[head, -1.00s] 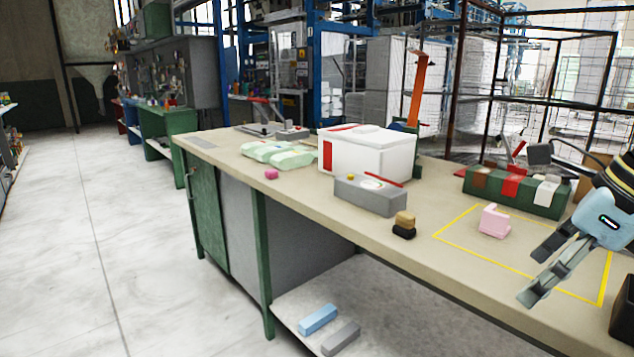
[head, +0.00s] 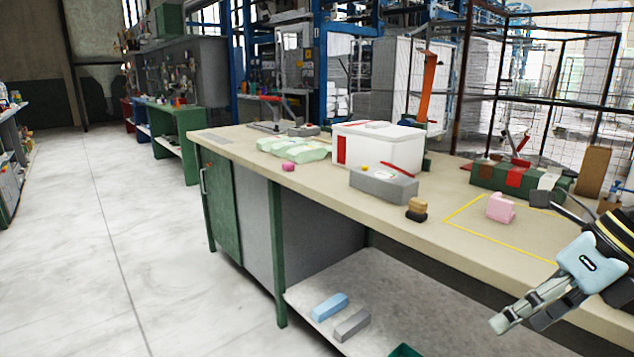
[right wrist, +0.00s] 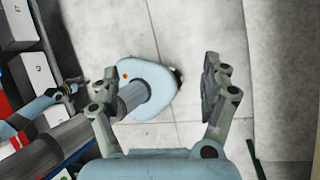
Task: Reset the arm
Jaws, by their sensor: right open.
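My right gripper (head: 520,322) is at the lower right of the head view, in front of the workbench's front edge and apart from everything on it. In the right wrist view its two fingers (right wrist: 160,85) are spread wide with nothing between them; grey floor and part of my own body show beyond. A pink foam piece (head: 500,208) sits inside the yellow outline (head: 462,226) on the workbench (head: 330,195), up and left of the gripper. My left gripper does not show in the head view.
A grey block-shaped press (head: 384,186), a white box (head: 378,148) and a green case (head: 518,178) stand on the bench. A black and tan piece (head: 416,210) lies near its front edge. Blue (head: 330,306) and grey (head: 352,324) bars lie on the lower shelf. Floor at left is clear.

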